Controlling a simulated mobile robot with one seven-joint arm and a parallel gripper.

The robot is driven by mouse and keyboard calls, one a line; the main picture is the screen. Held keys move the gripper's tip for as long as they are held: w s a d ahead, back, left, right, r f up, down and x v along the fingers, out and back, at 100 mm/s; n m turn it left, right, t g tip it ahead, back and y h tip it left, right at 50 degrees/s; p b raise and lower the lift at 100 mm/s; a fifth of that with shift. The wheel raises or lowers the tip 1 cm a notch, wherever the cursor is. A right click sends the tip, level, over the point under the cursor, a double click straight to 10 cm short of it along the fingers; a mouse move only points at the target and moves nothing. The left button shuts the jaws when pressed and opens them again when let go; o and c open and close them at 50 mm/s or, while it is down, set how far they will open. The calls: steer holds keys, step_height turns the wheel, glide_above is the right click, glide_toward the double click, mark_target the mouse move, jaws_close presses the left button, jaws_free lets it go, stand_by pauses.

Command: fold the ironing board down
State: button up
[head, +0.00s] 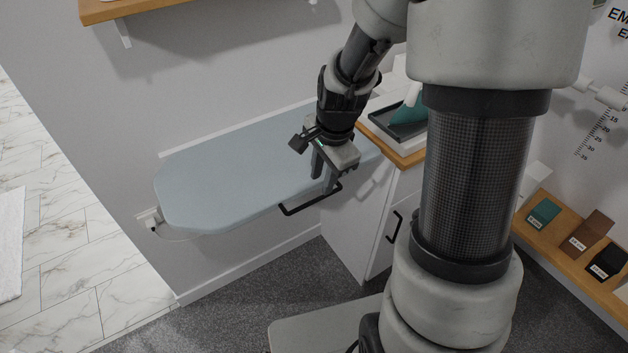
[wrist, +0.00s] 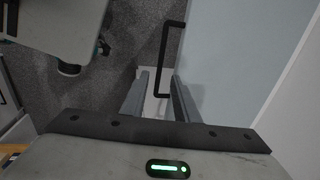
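The ironing board (head: 230,180) is a pale blue, rounded panel standing out from the wall, roughly level. It fills the right of the wrist view (wrist: 235,55). A black bar handle (head: 300,208) runs along its front edge and also shows in the wrist view (wrist: 164,60). My gripper (head: 324,182) points down over the board's front edge, near the handle's right end. In the wrist view its two fingers (wrist: 160,80) are apart, with the handle's near end showing between them. Whether they touch the handle I cannot tell.
A white cabinet (head: 352,225) with a wooden top and a dark tray (head: 395,122) stands right of the board. A wall outlet (head: 150,220) with a plug is near the board's left end. A wooden shelf (head: 130,8) is above. Dark carpet (head: 250,310) below the board is clear.

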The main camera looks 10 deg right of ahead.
mark_target(318, 198)
steer(key=f, duration=0.2)
steer(key=w+f, duration=0.1)
steer(key=f, duration=0.4)
steer(key=shift+w+a+b, duration=0.15)
steer(key=shift+a+b, duration=0.05)
steer(key=shift+b, duration=0.1)
jaws_close()
